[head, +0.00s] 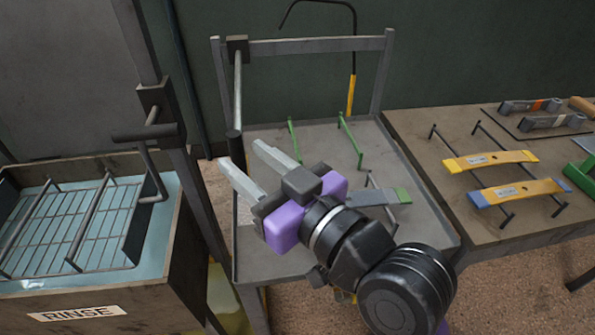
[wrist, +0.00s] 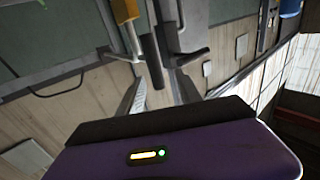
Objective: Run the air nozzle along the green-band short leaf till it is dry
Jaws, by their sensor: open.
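The green-band short leaf (head: 385,197) is a grey flat bar with a green end, on the metal drying tray (head: 420,235); my arm partly hides it. A yellow-handled wand (head: 351,95) with a thin bent black tube stands at the back of the tray; I cannot tell for sure that it is the air nozzle. A grey rod with a black end (head: 236,140) hangs from the frame's left post. My gripper (head: 242,155) is open near this black end. In the wrist view, the rod's black end (wrist: 153,62) shows between and beyond the fingertips (wrist: 157,80).
A rinse tank (head: 165,240) with a wire rack stands at left, with a dark post and lever (head: 145,133) beside it.

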